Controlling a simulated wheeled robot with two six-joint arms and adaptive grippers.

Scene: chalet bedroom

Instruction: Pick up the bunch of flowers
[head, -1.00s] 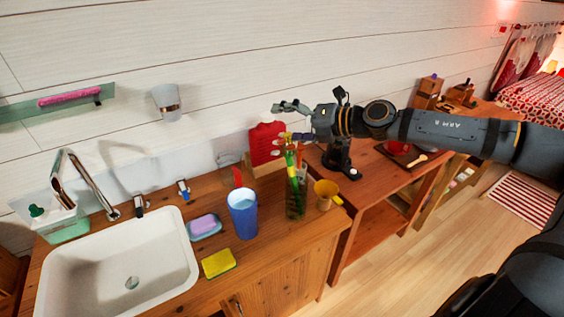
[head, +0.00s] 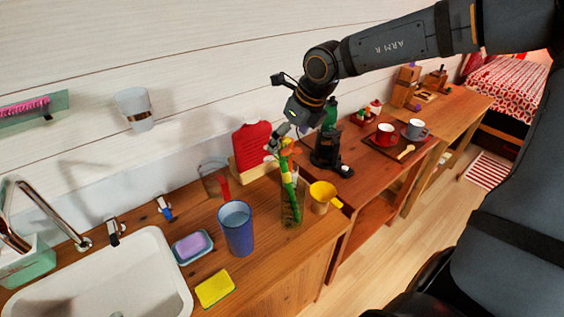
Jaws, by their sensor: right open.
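The bunch of flowers (head: 288,175) stands in a clear glass vase (head: 292,208) on the wooden counter, with green stems and small orange and yellow blooms at the top. My right gripper (head: 279,143) points down at the blooms, its fingers at or just above the flower heads. It is open, and I cannot tell whether the fingers touch the blooms. The arm partly covers the area behind the flowers. My left gripper is not in view.
A red board (head: 251,146) leans behind. A black stand (head: 328,155), mugs and a tray (head: 407,149) are farther right. A sponge (head: 214,289) lies in front.

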